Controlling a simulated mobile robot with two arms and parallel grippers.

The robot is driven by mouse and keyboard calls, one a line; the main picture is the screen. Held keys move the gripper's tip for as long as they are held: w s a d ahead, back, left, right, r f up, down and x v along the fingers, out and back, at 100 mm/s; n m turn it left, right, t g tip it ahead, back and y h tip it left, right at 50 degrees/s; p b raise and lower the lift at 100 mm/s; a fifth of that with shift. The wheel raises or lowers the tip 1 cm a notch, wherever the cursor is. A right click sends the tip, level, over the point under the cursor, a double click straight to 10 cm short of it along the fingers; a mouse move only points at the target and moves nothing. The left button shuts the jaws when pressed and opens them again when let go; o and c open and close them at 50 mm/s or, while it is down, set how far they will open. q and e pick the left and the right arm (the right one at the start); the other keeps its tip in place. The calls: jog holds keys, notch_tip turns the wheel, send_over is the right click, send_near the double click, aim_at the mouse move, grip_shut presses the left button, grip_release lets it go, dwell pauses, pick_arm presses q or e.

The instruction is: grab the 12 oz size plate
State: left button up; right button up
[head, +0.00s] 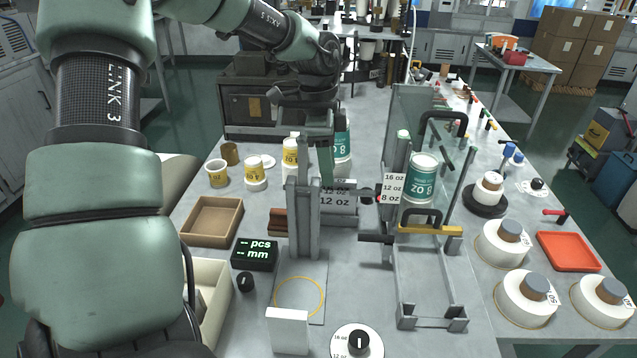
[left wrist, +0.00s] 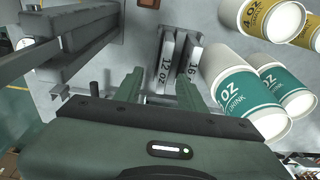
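The grey 12 oz plate (head: 335,201) stands upright on the table, its label facing the front. It also shows in the left wrist view (left wrist: 164,68). The 16 oz plate (left wrist: 188,72) stands right behind it, with a narrow gap between them. My left gripper (left wrist: 170,78) is open and empty; its two fingers show on either side of the plates in the left wrist view. In the head view my left gripper (head: 325,165) reaches down just above and behind the plates. Contact with either plate cannot be told. My right gripper is not in view.
Yellow-and-white cups (head: 254,173) stand left of the plates, and a green cup (head: 342,150) stands behind. A grey upright fixture (head: 303,215) is close at the front left. A size sign (head: 391,187) and another green cup (head: 421,180) are at the right.

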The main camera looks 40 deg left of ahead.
aim_at(334, 192)
pick_arm(q)
jog(key=shift+w+d+f+p, duration=0.25)
jog(key=shift+w+f, duration=0.15)
jog(key=shift+f, duration=0.15)
jog(key=shift+w+d+f+p, duration=0.1)
jog(key=shift+w+f+p, duration=0.15)
jog(key=shift+w+f, duration=0.25)
notch_tip(334, 192, down, 4)
jog(key=shift+r+p, duration=0.15)
jog(key=shift+p, duration=0.55)
jog(key=shift+s+a+f, duration=0.1)
jog(key=shift+a+f, duration=0.05)
jog(key=shift+f, duration=0.1)
jog(key=shift+d, duration=0.2)
jog(key=shift+a+f, duration=0.1)
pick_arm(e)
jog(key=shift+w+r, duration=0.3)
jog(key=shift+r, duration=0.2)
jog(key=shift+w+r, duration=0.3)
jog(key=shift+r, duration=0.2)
pick_arm(q)
jog(key=shift+b, duration=0.3)
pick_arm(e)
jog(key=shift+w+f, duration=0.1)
